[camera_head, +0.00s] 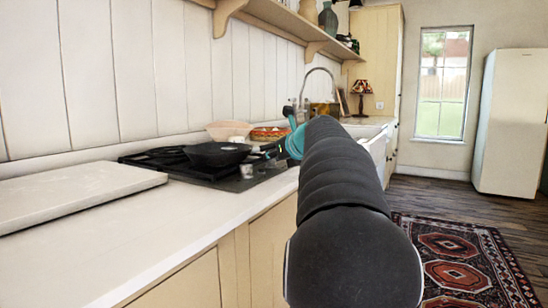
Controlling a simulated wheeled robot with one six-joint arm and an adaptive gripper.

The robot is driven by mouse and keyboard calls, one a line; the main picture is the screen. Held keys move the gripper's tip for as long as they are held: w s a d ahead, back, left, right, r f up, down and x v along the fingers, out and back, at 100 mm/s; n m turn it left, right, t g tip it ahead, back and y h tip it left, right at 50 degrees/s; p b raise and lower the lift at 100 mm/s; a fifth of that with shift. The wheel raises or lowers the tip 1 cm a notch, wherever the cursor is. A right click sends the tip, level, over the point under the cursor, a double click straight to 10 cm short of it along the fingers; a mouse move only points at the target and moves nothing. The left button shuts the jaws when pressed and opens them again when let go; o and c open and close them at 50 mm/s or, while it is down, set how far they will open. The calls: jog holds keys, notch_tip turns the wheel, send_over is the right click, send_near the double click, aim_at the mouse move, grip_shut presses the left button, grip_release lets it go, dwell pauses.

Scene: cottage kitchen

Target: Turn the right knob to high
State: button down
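A black cooktop (170,160) is set into the white counter at the middle left, and a dark pan (217,154) sits on it. A small silver knob (247,171) shows at the cooktop's right end, just right of the pan. It is too small for me to read its setting, and I cannot make out a second knob. My arm reaches forward over the counter's front edge to the right of the knob. My gripper's fingers cannot be made out clearly among the dark parts beside the teal wrist joint, so neither their opening nor any contact with the knob can be told.
A pale board (75,192) lies on the counter at the left. A bowl (229,130) and a dish of food (269,134) stand behind the cooktop. A faucet (308,84) rises farther back. A patterned rug (460,262) lies on the floor at the right.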

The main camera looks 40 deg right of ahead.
dwell(0.3)
jog(key=n+y+p, duration=0.1)
jog(key=y+p, duration=0.1)
jog(key=n+y+p, duration=0.1)
jog(key=n+p, duration=0.1)
jog(key=shift+d+r+y, duration=0.15)
jog(key=shift+d+y, duration=0.2)
jog(key=shift+y, duration=0.05)
jog(key=shift+d+f+n+g+y+p, duration=0.15)
jog(key=shift+n+g+y+p, duration=0.3)
jog(key=shift+n+y, duration=0.95)
jog(key=c, duration=0.8)
grip_release()
jog(key=v, duration=1.2)
